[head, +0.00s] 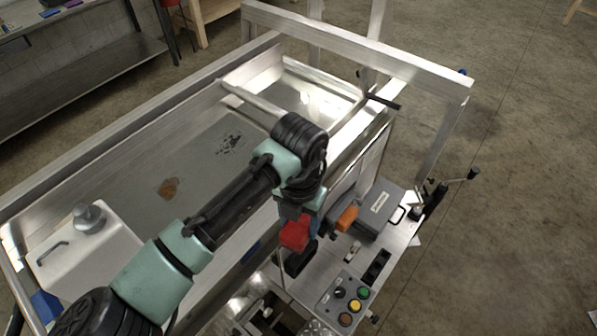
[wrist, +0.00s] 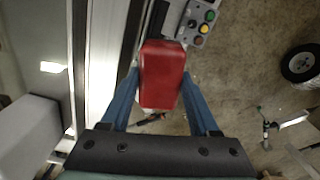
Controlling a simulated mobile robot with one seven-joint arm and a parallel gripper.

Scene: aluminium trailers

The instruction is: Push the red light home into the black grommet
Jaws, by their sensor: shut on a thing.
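The red light (wrist: 162,72) is a rounded red block held between the two blue fingers of my gripper (wrist: 161,85) in the wrist view. In the head view the red light (head: 295,234) hangs below my gripper (head: 297,212), beside the trailer's side. A black rounded part (head: 300,262), which looks like the grommet, shows just below and behind the light. I cannot tell whether the light touches it. In the wrist view the light covers what lies straight ahead, so no grommet opening shows there.
An orange light (head: 347,217) and a grey case (head: 378,212) sit to the right. A control box with coloured buttons (head: 346,300) stands lower right. The trailer's metal frame (head: 360,55) rises behind my arm. Open concrete floor lies at the right.

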